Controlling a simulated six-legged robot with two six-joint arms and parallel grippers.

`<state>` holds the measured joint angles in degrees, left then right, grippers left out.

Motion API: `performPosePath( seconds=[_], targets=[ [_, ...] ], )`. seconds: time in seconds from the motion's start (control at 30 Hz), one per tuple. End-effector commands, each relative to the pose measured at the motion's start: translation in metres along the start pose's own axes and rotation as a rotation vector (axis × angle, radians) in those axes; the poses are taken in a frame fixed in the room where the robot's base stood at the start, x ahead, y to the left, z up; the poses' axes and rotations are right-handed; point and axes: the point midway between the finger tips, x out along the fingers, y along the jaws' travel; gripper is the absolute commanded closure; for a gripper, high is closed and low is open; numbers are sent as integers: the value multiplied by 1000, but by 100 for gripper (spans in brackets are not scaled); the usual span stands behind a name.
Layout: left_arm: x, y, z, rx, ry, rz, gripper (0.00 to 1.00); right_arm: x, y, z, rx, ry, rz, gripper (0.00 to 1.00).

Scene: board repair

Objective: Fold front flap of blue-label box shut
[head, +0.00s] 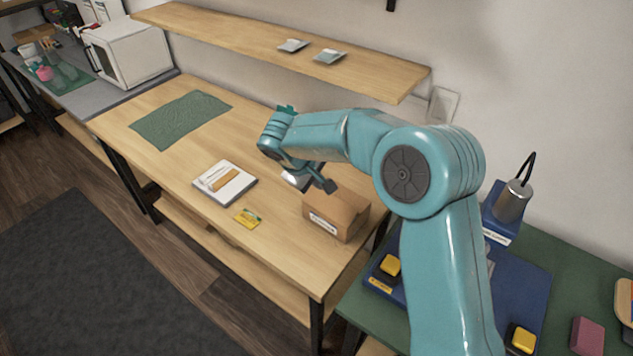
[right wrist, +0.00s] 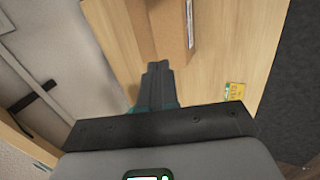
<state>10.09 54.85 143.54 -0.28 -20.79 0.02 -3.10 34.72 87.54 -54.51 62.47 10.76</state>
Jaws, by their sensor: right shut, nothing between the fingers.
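A brown cardboard box (head: 345,222) stands near the right end of the wooden table. Its label on the front side looks whitish, and I cannot make out any blue on it. The box also shows at the top of the right wrist view (right wrist: 166,32), with the label edge-on at its right side. My right gripper (head: 329,187) is shut and empty, at the box's upper left edge in the head view. Its closed fingers (right wrist: 158,70) point toward the box; I cannot tell whether they touch it. The flaps are not clearly visible. My left gripper is out of view.
A white tray (head: 236,190) and a yellow card (head: 248,218) lie left of the box. A green mat (head: 181,119) lies farther back. A shelf (head: 230,38) overhangs the table along the wall. A green-topped bench (head: 599,278) stands at the right.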

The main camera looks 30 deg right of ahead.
Motion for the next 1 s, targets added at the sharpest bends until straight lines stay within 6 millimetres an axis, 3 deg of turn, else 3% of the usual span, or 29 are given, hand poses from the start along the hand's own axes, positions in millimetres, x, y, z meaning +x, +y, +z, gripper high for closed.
performPosePath(
  seconds=[0.3, 0.5, 0.7, 1.0],
  targets=[
    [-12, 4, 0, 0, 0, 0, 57, 69, 0, 3, 0, -6, -3, 100],
    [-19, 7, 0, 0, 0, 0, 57, 101, 0, 2, 0, -4, -3, 100],
    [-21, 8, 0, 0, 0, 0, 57, 116, 0, 0, 1, -1, -2, 100],
    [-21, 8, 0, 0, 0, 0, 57, 117, -1, -1, 1, -1, -2, 100]
  ],
)
